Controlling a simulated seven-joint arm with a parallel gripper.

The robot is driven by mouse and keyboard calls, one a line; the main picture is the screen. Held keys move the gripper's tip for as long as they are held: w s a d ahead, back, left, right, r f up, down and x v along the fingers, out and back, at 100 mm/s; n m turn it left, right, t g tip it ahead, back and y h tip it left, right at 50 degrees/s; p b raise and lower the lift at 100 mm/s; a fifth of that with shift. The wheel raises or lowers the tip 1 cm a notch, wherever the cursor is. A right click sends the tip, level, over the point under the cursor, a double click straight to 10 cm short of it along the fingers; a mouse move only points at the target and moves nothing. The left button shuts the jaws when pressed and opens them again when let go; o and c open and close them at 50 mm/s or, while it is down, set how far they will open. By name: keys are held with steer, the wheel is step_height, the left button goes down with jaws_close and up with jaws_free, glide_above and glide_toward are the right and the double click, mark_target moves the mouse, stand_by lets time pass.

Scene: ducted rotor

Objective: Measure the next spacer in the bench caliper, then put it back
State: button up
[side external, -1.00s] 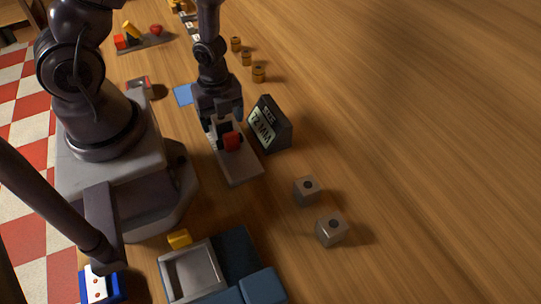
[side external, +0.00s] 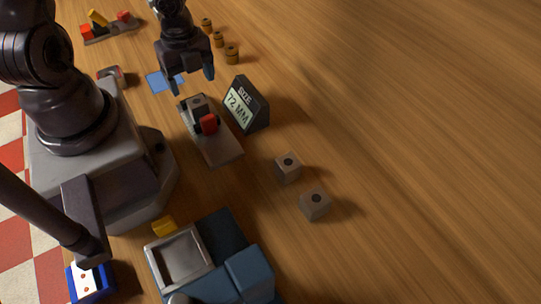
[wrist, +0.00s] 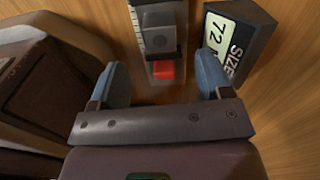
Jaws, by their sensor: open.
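The bench caliper (side external: 221,149) is a grey plate with a scale and a red block (side external: 208,124); the red block also shows in the wrist view (wrist: 163,69). A grey spacer with a dark hole on top (side external: 198,102) sits in the caliper beside the red block, and it shows in the wrist view (wrist: 158,39). The dark display (side external: 246,104) stands to the right of the caliper and reads SIZE 72 MM. My gripper (side external: 191,81) is open and empty above the caliper's far end, apart from the spacer. Two more grey spacers (side external: 288,168) (side external: 315,205) stand on the table.
A blue square (side external: 161,82) lies left of the caliper. A blue unit with a grey tray (side external: 180,261) and a yellow block (side external: 164,226) are at the front. The table's right side is clear.

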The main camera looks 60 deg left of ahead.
steer(key=shift+w+a+n, duration=0.1)
steer(key=shift+a+n, duration=0.15)
steer(key=shift+n, duration=0.65)
steer(key=shift+w+r+n, duration=0.15)
steer(key=shift+w+n, duration=0.15)
steer(key=shift+n, duration=0.2)
steer(key=w+d+r+n, duration=0.1)
steer(key=w+d, duration=0.2)
steer(key=d, duration=0.4)
steer(key=w+d+r, duration=0.1)
steer(key=w+d, duration=0.2)
steer(key=d, duration=0.4)
steer(key=s+d+r+m, duration=0.1)
steer(key=s+d, duration=0.1)
steer(key=d, duration=0.5)
steer(key=s+d+r+m, duration=0.1)
steer(key=s+d+m, duration=0.1)
steer(key=d, duration=0.6)
steer(key=shift+s+d+r+m, duration=0.2)
steer(key=shift+s+m, duration=0.1)
steer(key=shift+s, duration=0.2)
